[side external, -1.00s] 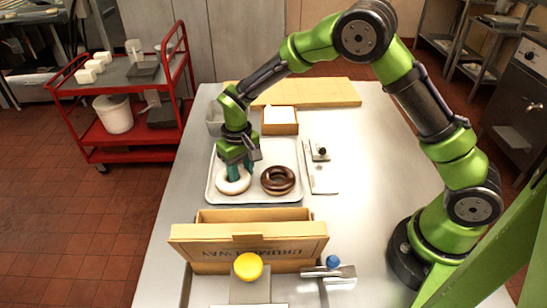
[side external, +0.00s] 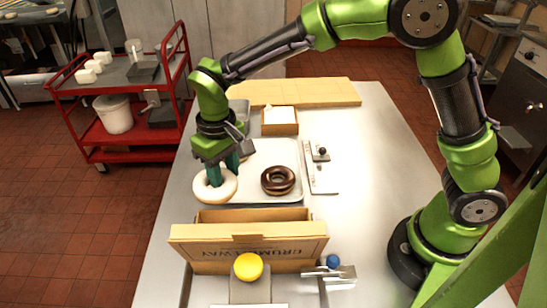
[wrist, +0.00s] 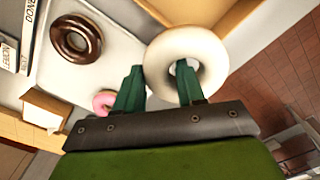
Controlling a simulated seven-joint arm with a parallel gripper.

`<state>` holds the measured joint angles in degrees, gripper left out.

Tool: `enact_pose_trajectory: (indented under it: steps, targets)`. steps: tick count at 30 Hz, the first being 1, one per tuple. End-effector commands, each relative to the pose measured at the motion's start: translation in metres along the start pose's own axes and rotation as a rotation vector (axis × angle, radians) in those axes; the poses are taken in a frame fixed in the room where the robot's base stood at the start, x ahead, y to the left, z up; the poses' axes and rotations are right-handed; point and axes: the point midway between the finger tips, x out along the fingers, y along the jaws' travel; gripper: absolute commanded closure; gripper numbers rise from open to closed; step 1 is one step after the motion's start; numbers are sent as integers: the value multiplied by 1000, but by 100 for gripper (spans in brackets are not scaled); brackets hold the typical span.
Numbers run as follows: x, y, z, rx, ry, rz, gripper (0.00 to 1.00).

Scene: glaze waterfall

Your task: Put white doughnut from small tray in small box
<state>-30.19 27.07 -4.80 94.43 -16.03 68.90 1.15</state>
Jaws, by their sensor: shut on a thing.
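The white doughnut (side external: 214,186) is held in my gripper (side external: 224,170), raised above the left part of the small tray (side external: 288,153). In the wrist view the white doughnut (wrist: 186,52) shows with one finger through its hole and the other finger outside, so my gripper (wrist: 158,82) is shut on its ring. A chocolate doughnut (side external: 278,180) stays on the tray; it also shows in the wrist view (wrist: 76,38). A pink doughnut (wrist: 104,102) shows beside a finger in the wrist view. The open cardboard box (side external: 248,248) stands in front of the tray.
A small wooden box with white paper (side external: 280,121) stands behind the tray. A yellow ball-shaped knob (side external: 248,267) and a blue-knobbed metal piece (side external: 332,264) are at the front. A white board (side external: 321,178) lies right of the tray.

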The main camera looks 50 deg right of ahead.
Motion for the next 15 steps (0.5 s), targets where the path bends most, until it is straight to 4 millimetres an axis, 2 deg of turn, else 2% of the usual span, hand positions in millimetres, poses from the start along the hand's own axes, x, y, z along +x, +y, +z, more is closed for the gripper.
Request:
enact_pose_trajectory:
  steps: [1, 3, 7, 11, 15]
  targets:
    - [2, -16, 16, -20, -1, 1, 91]
    - [6, -31, 34, -25, -3, 1, 91]
    - [14, -46, 59, 0, -4, 4, 91]
    - [25, -43, 63, 61, -3, 6, 91]
    - [46, -43, 62, 80, 0, 6, 91]
